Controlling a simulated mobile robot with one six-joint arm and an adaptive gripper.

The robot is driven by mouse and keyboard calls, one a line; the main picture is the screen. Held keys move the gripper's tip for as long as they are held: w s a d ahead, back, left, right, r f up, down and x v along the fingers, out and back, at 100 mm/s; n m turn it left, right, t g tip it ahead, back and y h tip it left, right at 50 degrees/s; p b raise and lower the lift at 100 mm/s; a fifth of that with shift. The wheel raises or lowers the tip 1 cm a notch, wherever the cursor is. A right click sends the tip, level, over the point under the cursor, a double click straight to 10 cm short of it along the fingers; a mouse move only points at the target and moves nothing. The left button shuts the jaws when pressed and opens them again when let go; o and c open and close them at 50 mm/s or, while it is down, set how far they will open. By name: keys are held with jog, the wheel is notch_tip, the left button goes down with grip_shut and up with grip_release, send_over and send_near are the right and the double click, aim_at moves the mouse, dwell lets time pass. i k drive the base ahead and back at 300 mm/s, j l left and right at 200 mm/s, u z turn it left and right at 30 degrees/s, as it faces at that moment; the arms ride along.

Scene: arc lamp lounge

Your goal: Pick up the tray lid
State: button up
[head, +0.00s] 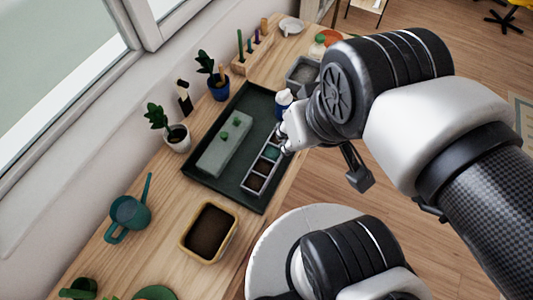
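The tray lid (222,147) appears to be the long grey-green cover with small green knobs on top. It lies on a large dark green tray (196,178) on the wooden bench. Beside it, on the tray's right side, is a narrow seed tray (246,187) with several compartments, some holding dark soil and one bluish. My gripper (284,146) is above the far end of the seed tray, to the right of the lid and apart from it. Its fingers are small and mostly hidden by the wrist, so its opening does not show.
Potted plants (178,138) line the wall side. A teal watering can (128,212) and a yellow-rimmed soil box (209,231) stand at the near end. A grey bin (302,74) is beyond the tray.

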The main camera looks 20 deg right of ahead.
aim_at(217, 155)
jog(key=i+l+u, duration=0.15)
jog(key=l, duration=0.2)
jog(key=i+l+u, duration=0.15)
jog(key=l, duration=0.2)
jog(key=i+l+u, duration=0.15)
jog(key=l, duration=0.25)
